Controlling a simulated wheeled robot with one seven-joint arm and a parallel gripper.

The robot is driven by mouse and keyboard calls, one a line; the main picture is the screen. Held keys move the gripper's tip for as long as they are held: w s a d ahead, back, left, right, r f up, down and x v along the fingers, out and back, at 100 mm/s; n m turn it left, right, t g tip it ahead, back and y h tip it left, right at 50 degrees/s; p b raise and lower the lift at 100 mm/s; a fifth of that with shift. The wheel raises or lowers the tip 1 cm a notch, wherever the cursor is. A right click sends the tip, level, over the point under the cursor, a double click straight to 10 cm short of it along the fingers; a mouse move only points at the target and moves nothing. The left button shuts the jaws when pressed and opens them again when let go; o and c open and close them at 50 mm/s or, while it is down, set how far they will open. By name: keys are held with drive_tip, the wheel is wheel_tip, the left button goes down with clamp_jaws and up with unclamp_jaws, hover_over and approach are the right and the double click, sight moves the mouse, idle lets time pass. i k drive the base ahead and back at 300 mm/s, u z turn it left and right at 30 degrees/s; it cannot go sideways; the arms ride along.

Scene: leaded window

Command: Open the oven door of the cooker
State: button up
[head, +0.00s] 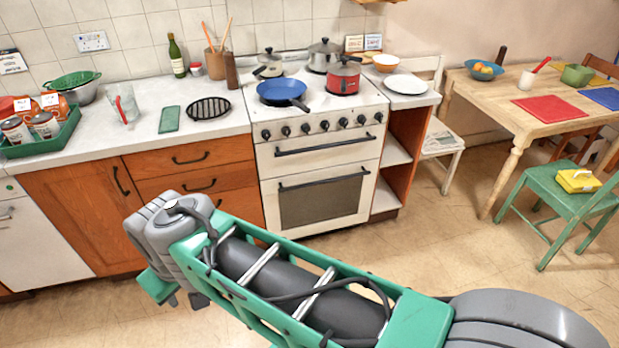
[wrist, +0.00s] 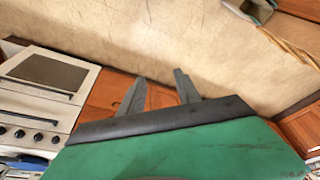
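The white cooker (head: 262,160) stands against the wall in the head view. Its oven door (head: 325,225) is shut, with a dark glass window and a dark bar handle (head: 324,178) across its top. A second bar handle (head: 325,146) crosses the panel above. In the wrist view the cooker appears upside down at the left, with the oven door (wrist: 52,71) shut. My gripper (wrist: 157,84) is open, its two grey fingers apart with nothing between them. It is well away from the cooker, in front of the wooden cabinets to the left. In the head view my arm mostly hides its fingers.
A blue pan (head: 281,91), a red pot (head: 343,77) and other pots stand on the hob. Wooden drawers (head: 195,160) adjoin the cooker's left, an open shelf unit (head: 394,155) its right. A green chair (head: 560,200) and table (head: 520,105) stand right. The floor before the cooker is clear.

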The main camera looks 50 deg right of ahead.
sight(307, 203)
drive_tip(key=z, duration=0.55)
drive_tip(key=i, duration=1.15)
drive_tip(key=z, duration=0.3)
